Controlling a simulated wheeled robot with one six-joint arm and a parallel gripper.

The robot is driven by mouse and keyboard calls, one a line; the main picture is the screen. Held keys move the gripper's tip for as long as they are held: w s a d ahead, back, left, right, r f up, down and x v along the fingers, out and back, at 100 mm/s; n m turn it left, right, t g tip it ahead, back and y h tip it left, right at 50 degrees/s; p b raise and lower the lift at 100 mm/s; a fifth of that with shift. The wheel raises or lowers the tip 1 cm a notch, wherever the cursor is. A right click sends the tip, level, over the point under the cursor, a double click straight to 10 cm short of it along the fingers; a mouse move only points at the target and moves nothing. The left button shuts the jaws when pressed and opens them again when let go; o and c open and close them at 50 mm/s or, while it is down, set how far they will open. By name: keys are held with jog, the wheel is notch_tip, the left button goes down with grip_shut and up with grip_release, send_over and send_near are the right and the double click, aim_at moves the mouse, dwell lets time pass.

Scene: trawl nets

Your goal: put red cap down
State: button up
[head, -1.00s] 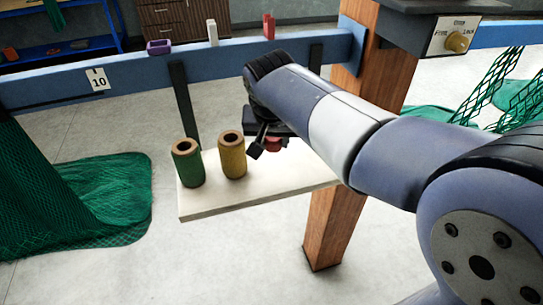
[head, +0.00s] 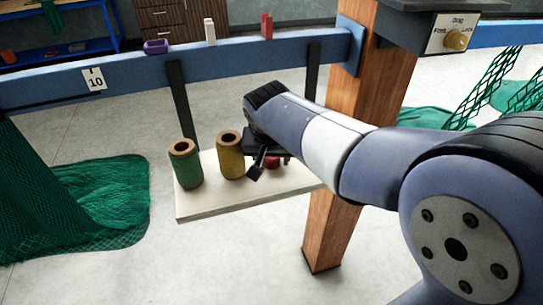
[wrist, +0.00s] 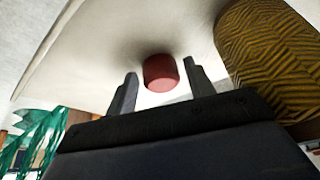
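The red cap (wrist: 160,74) sits on the pale shelf board (wrist: 100,50), with a dark shadow against the board beside it. My gripper (wrist: 160,80) is around the cap, one finger on each side, with a narrow gap visible on both sides, so it looks open. In the head view my gripper (head: 268,165) is low over the right part of the board (head: 215,205), and the cap (head: 272,162) shows only partly beneath it.
A yellow spool (head: 230,155) stands just left of my gripper, close to the fingers in the wrist view (wrist: 265,60). A green spool (head: 186,164) stands farther left. A wooden post (head: 350,150) rises at the right. A blue rail (head: 220,62) runs behind.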

jog(key=shift+o, duration=0.8)
jog(key=shift+r, duration=0.3)
jog(key=p+v, duration=0.1)
jog(key=v, duration=1)
jog(key=shift+s+r, duration=0.2)
jog(key=shift+r, duration=0.15)
